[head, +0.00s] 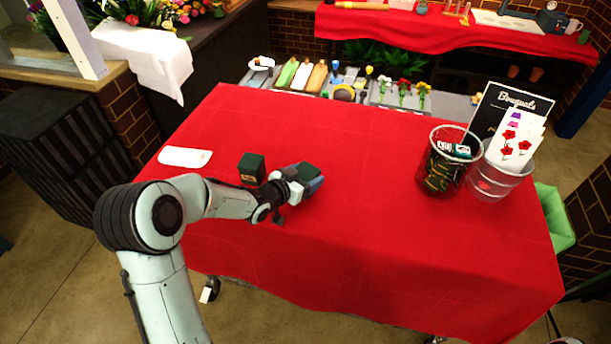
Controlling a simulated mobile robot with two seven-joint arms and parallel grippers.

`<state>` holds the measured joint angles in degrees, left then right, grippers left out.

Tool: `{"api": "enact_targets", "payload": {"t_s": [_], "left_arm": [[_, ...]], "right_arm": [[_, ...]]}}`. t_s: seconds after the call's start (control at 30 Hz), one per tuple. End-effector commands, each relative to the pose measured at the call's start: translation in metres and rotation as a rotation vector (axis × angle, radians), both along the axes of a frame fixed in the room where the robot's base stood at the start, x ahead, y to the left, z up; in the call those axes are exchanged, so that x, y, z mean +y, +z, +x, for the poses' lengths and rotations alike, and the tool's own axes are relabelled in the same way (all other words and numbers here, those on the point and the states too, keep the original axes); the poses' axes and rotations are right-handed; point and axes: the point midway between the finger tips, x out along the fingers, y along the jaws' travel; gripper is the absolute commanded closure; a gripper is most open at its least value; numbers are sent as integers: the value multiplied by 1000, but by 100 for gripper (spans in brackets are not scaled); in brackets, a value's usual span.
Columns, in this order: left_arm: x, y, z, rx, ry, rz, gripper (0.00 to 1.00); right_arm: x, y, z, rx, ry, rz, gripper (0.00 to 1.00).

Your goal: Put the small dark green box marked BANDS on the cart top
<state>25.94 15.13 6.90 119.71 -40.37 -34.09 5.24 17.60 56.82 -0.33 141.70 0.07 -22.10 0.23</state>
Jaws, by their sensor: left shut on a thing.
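My left gripper (302,184) is over the middle left of the red-covered cart top (350,235). It is shut on a small dark green box (308,171), partly hidden by the gripper. I cannot tell whether this box touches the cloth. A second dark green box (251,166) with a small pale label stands upright on the cloth just left of the gripper, partly behind my wrist. The lettering on both boxes is too small to read, so I cannot tell which is marked BANDS. My right gripper is not in view.
A dark wire-like bin (438,185) with items in it and a clear bucket (497,182) of flower cards stand at the right, by a Bouquets sign (490,101). A white tray (185,157) lies at the left. The cart's middle and front are clear.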

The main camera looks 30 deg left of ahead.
Motion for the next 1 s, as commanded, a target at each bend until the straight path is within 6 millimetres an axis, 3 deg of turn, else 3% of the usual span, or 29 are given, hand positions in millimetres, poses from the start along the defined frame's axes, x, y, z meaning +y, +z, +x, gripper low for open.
{"api": "enact_targets", "payload": {"t_s": [0.2, 0.23, 0.3, 0.7, 1.0], "left_arm": [[0, -5, 0, 0, 0, 0, 62], [0, -4, 0, 1, 0, 0, 18], [0, -4, 0, 1, 0, 0, 2], [1, 3, -2, -1, 1, 1, 2], [10, 21, -59, 0, 3, 4, 2]], "right_arm": [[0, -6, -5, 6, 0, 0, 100], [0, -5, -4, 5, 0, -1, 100], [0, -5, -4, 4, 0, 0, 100], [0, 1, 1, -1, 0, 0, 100], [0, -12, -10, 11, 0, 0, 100]]}}
